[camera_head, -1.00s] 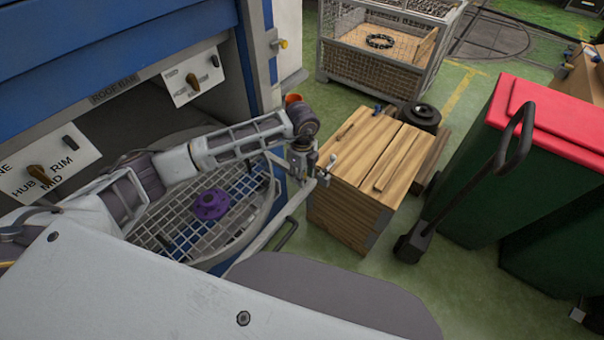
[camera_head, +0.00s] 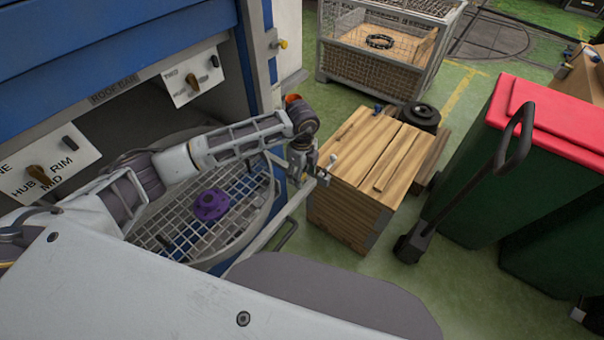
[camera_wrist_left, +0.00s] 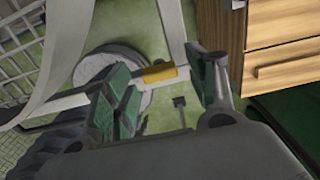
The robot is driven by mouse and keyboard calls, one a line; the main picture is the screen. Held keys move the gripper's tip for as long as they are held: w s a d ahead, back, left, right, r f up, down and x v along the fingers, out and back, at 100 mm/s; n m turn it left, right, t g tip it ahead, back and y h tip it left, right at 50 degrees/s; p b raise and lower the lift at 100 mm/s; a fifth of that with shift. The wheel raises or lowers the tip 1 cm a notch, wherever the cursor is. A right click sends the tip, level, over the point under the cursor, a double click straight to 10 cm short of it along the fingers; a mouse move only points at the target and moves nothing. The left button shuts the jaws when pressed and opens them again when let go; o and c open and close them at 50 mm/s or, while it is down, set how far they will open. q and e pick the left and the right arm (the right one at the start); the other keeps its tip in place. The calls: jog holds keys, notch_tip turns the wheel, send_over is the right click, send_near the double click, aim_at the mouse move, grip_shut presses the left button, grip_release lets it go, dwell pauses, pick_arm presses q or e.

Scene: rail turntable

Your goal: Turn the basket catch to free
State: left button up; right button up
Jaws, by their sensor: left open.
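The round wire basket (camera_head: 247,226) sits in the blue machine's opening, with a purple flanged part (camera_head: 211,205) on its mesh. In the left wrist view, a short yellow-ended lever (camera_wrist_left: 158,72), which looks like the basket catch, lies crosswise between the fingers of my left gripper (camera_wrist_left: 165,78). The gripper is open; I cannot tell whether a finger touches the lever. In the head view my left gripper (camera_head: 318,172) is at the machine's front right edge, and the catch is not clear there. My right gripper is not in view.
A wooden crate (camera_head: 355,195) stands just right of my left gripper. A wire cage (camera_head: 375,70) is behind it, and green bins with red lids (camera_head: 550,125) stand at the right. Knob plates (camera_head: 45,165) are on the machine front.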

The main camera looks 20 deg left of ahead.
pick_arm(q)
notch_tip(320, 180, up, 12)
jog(key=shift+f, duration=0.2)
dwell(0.4)
dwell(0.5)
